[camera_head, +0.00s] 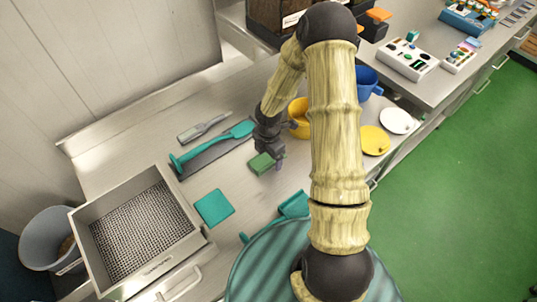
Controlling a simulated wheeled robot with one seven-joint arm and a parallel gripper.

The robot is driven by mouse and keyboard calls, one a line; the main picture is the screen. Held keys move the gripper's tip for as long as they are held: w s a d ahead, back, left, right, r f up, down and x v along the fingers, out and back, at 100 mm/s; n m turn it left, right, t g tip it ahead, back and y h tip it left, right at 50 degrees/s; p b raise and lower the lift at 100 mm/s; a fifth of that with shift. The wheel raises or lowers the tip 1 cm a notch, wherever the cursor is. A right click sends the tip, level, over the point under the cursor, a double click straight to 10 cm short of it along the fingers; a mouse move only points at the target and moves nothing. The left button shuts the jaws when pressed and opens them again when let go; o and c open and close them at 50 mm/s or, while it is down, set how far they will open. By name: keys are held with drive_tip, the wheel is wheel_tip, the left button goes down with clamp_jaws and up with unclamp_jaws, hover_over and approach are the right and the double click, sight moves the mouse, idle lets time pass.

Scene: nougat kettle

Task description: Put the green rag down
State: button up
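A small green folded rag (261,164) is at the tip of my gripper (269,156), over the middle of the steel counter. My gripper points down and appears closed on the rag's upper edge. The fingers are small and partly hidden by the wrist. I cannot tell whether the rag's underside touches the counter. A small purple piece shows just right of the rag. A flat teal square (214,207) lies on the counter to the lower left, apart from my gripper.
A dark tray (205,158) with a teal spatula (213,147) lies left of my gripper. A yellow pot (299,112) and blue cup (368,80) stand behind my arm. A mesh-bottomed metal box (197,238) is at left. Bare counter (232,180) lies between rag and teal square.

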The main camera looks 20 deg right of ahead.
sight(268, 156)
drive_tip(key=shift+d, duration=0.1)
drive_tip(key=shift+r, duration=0.1)
idle(0.3)
drive_tip(key=shift+r, duration=0.25)
wheel_tip(268, 156, up, 12)
drive_tip(key=p, duration=0.1)
drive_tip(key=shift+f, duration=0.25)
drive_tip(key=shift+s, duration=0.1)
